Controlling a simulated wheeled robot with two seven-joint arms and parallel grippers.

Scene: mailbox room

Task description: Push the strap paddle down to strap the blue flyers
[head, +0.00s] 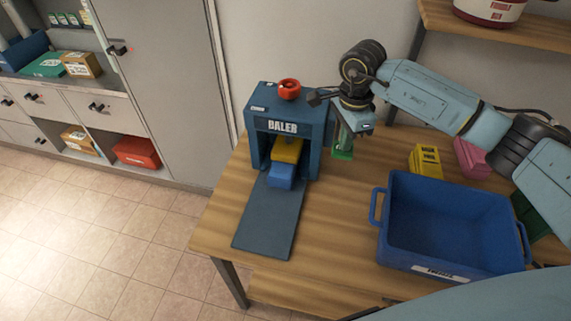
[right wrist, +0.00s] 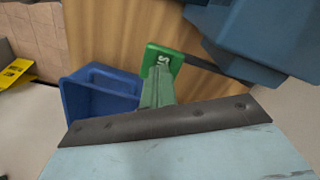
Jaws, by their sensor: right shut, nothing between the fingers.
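The blue baler (head: 262,110) stands on the wooden table. Blue flyers (head: 282,175) lie in its mouth under a yellow block (head: 288,150), at the top of its dark ramp. The green strap paddle (head: 342,153) is at the baler's right side; it also shows in the right wrist view (right wrist: 163,54) on a dark lever from the baler. My right gripper (head: 346,136) is shut and empty, pointing down just above the paddle. In the right wrist view its fingers (right wrist: 157,84) overlap the paddle, and I cannot tell whether they touch. My left gripper is out of view.
A red knob (head: 289,88) sits on top of the baler. A large empty blue bin (head: 450,222) stands to the right, with yellow (head: 427,161) and pink (head: 470,154) bundles behind it. A shelf (head: 500,28) is above. The table in front of the paddle is clear.

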